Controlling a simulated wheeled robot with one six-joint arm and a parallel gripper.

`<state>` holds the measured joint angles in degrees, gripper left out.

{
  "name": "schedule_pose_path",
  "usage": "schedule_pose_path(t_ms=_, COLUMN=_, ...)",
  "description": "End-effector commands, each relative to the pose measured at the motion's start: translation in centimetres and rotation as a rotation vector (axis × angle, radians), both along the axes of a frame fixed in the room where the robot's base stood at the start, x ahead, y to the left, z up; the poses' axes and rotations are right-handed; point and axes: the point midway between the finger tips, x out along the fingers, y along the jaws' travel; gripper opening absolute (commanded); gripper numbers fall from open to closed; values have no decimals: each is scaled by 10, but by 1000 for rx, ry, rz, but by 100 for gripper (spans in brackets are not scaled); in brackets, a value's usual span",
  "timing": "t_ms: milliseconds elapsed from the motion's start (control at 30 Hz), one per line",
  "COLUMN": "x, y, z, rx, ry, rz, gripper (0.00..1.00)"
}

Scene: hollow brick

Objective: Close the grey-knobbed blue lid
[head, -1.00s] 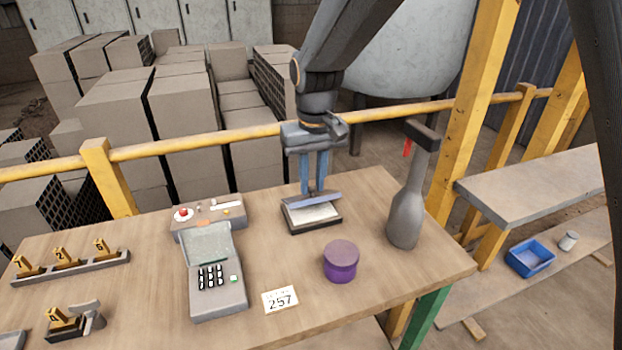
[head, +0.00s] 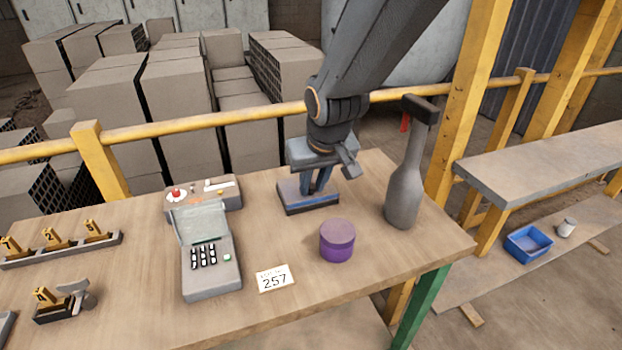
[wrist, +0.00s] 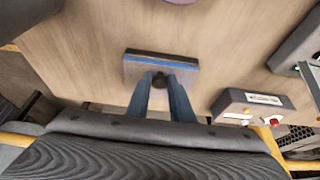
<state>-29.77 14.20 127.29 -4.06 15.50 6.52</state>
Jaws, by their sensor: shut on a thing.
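The blue lid (head: 293,194) lies flat over its dark, shallow box (head: 311,209) near the table's back edge. In the wrist view the lid (wrist: 140,68) shows as a blue-edged slab with a dark round knob (wrist: 159,80) at its near side. My gripper (head: 318,189) points down onto the lid in the head view. Its two blue fingers (wrist: 160,86) are closed around the knob in the wrist view. The fingers and wrist hide part of the lid, and the box's inside is not visible.
A grey bottle (head: 404,190) stands right of my gripper, with a purple jar (head: 337,240) in front. A keypad box (head: 211,262) with raised cover and a small control box (head: 203,196) stand left. A yellow rail (head: 220,120) runs behind the table.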

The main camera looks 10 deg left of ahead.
Motion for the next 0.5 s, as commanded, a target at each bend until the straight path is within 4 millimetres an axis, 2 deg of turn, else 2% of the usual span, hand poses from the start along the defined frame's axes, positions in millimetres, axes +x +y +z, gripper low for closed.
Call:
schedule_pose_path(t_ms=33, x=-6, y=-3, z=-6, rx=-9, ry=17, rz=0, gripper=0)
schedule_pose_path(t_ms=400, x=-7, y=-4, z=-7, rx=-11, ry=19, rz=0, gripper=0)
schedule_pose_path(t_ms=433, x=-7, y=-4, z=-7, rx=-10, ry=18, rz=0, gripper=25)
schedule_pose_path(t_ms=500, x=-6, y=-3, z=-6, rx=-9, ry=17, rz=0, gripper=37)
